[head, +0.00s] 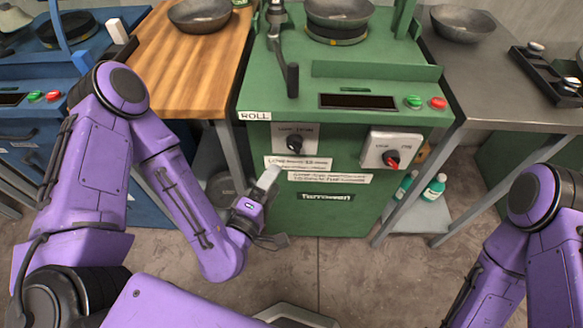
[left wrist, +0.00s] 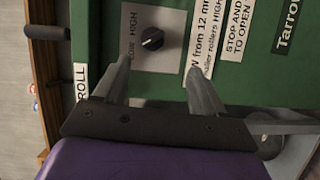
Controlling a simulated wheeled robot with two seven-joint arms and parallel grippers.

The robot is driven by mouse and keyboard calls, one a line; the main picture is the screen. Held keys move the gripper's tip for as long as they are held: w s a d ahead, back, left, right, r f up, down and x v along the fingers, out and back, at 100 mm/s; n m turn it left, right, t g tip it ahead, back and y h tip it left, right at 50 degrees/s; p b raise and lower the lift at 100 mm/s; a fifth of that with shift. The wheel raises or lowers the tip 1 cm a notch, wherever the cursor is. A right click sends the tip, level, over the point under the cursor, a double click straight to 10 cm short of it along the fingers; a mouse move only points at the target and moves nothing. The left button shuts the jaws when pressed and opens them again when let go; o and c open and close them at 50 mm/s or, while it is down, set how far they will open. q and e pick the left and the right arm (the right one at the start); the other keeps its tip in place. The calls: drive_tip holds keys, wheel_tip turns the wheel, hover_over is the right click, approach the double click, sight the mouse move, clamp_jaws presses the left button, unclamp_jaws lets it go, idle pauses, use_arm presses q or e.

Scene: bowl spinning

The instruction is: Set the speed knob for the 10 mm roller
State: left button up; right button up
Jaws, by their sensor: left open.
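The speed knob (head: 294,144) is a round black knob on a grey plate marked LOW and HIGH, on the green machine's front. In the left wrist view the knob (left wrist: 152,39) lies beyond the fingertips; its small pale mark seems turned toward LOW. A label (head: 298,163) below it reads partly "from 12 mm" and "rollers HIGH" in the wrist view. My left gripper (head: 270,211) is open and empty, below and left of the knob in the head view, apart from it. My right gripper is out of view; only part of my right arm shows.
A second switch box (head: 391,150) with a red-marked knob is to the right. Green and red buttons (head: 425,103) sit above it. A black-handled lever (head: 292,80) hangs over the machine top. A wooden table (head: 190,70) and grey table (head: 490,90) flank the machine.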

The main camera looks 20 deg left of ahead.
sight(291, 148)
use_arm(q)
drive_tip(key=shift+n+t, duration=0.3)
drive_tip(key=shift+n, duration=0.1)
drive_tip(key=w, duration=0.1)
drive_tip(key=w+r, duration=0.1)
drive_tip(key=w, duration=0.3)
drive_tip(key=shift+w+d+r, duration=0.1)
drive_tip(key=shift+d+r, duration=0.15)
drive_tip(key=w, duration=0.3)
drive_tip(key=w+p, duration=0.1)
drive_tip(key=shift+w+d+f, duration=0.25)
drive_tip(key=shift+w, duration=0.05)
drive_tip(key=shift+w+d+f, duration=0.1)
drive_tip(key=shift+w, duration=0.35)
drive_tip(key=c, duration=1)
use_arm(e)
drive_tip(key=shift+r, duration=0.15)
